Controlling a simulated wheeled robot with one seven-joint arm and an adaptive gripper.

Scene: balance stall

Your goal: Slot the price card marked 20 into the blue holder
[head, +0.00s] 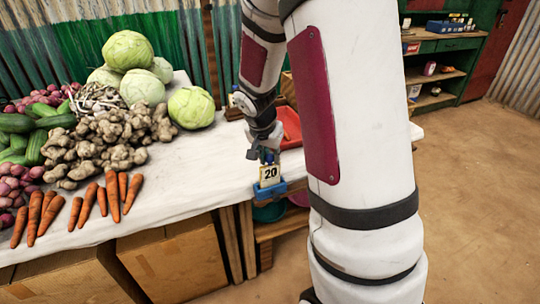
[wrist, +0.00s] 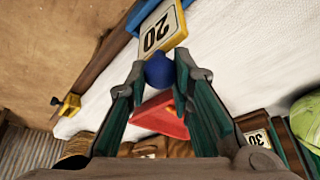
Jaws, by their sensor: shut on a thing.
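The price card marked 20 (head: 269,173) is pale with a yellow edge and has a round blue knob (wrist: 158,72). My gripper (wrist: 158,70) is shut on this knob, and the card (wrist: 160,32) extends beyond the fingertips. In the head view my gripper (head: 265,152) is above the card, which hangs upright with its number showing. The holder (wrist: 143,14) also shows beside the card in the wrist view. I cannot tell whether the card's lower edge is inside the slot.
A red tray (head: 291,127) lies behind my gripper. A card marked 30 (wrist: 258,139) shows at lower right in the wrist view. Carrots (head: 113,195), ginger (head: 95,140) and cabbages (head: 190,107) cover the table's left. White cloth (head: 190,160) between them and the holder is clear.

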